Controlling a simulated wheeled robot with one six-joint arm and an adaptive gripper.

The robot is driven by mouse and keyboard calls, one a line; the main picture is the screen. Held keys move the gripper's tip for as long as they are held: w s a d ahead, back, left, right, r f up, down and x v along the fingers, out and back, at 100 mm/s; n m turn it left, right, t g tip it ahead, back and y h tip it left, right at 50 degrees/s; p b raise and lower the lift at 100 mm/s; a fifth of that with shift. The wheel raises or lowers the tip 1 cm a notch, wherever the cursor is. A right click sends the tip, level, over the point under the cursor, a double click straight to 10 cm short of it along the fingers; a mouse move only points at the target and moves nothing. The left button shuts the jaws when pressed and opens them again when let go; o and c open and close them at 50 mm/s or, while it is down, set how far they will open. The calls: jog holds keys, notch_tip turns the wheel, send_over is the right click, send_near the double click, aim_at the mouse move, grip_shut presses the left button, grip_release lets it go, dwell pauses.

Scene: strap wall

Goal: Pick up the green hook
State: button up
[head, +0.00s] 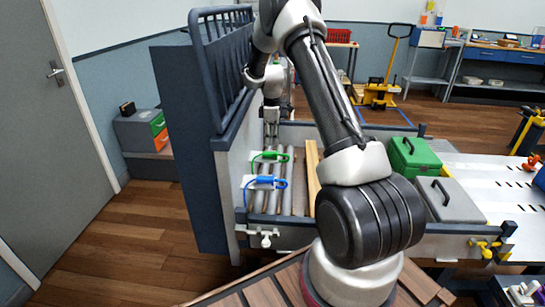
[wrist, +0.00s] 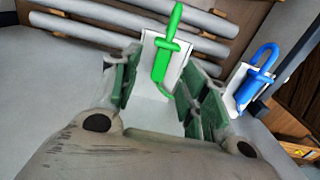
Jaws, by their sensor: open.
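The green hook (head: 270,156) is in front of a small white plate over the grey rollers, by the light side wall. In the wrist view the green hook (wrist: 172,42) stands upright in the picture against its white plate, with its lower end in the gap between my fingers. My gripper (head: 271,138) is open and just behind the hook in the head view. In the wrist view the green-padded fingers of my gripper (wrist: 162,85) are spread to either side, with nothing held. I cannot tell whether a finger touches the hook.
A blue hook (head: 265,182) on a similar white plate is close beside the green one; it shows to the right in the wrist view (wrist: 254,82). A dark barred rack (head: 222,60) rises at the left. A green case (head: 414,157) and grey case (head: 450,200) stand right.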

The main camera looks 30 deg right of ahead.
aim_at(275, 152)
jog(key=f, duration=0.3)
jog(key=s+f, duration=0.1)
jog(key=f, duration=0.1)
jog(key=shift+s+d, duration=0.1)
jog(key=shift+d, duration=0.25)
jog(key=shift+f, duration=0.5)
jog(key=c, duration=0.9)
